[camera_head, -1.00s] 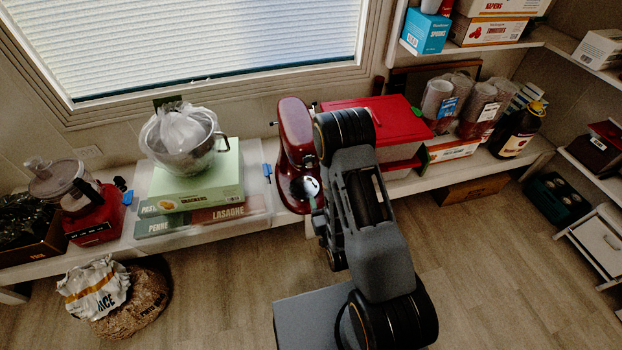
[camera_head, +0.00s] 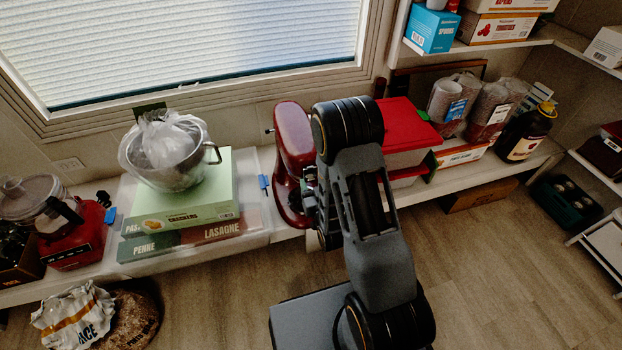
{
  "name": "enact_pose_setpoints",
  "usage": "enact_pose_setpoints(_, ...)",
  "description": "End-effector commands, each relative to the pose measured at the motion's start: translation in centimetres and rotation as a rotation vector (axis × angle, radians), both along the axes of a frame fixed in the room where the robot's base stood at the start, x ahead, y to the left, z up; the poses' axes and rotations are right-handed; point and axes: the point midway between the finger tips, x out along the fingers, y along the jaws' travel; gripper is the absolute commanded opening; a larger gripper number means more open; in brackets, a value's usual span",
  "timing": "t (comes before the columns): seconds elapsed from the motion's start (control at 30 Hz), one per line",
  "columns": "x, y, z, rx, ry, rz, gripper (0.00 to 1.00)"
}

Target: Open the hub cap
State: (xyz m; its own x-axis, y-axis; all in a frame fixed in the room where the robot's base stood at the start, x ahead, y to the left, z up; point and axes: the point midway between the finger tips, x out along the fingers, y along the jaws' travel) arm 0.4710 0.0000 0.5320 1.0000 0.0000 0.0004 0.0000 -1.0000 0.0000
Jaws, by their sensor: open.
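The red stand mixer (camera_head: 293,140) stands on the low white shelf below the window, left of my arm. Its head points toward me. The hub cap cannot be made out; the front of the mixer head is small, dark and partly covered by my gripper and arm. My gripper (camera_head: 309,186) is at the right front side of the mixer, close to it, mostly hidden behind my own arm link. It is open, with nothing seen between its fingers. Whether it touches the mixer cannot be told.
A red-lidded bin (camera_head: 408,128) stands just right behind my arm. Left of the mixer, a steel bowl (camera_head: 172,172) sits on a green crackers box (camera_head: 205,200). A red food processor (camera_head: 75,240) is farther left.

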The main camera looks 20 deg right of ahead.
Motion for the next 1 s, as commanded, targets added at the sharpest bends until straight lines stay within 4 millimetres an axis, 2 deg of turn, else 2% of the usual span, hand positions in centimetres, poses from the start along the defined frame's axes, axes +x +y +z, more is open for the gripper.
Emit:
enact_pose_setpoints(0.37,0.18,0.0,-0.05,0.0,0.001,0.0,0.51)
enact_pose_setpoints(0.9,0.17,0.0,-0.05,0.0,0.001,0.0,0.02)
enact_pose_setpoints(1.0,0.16,0.0,0.01,0.0,0.003,0.0,0.02)
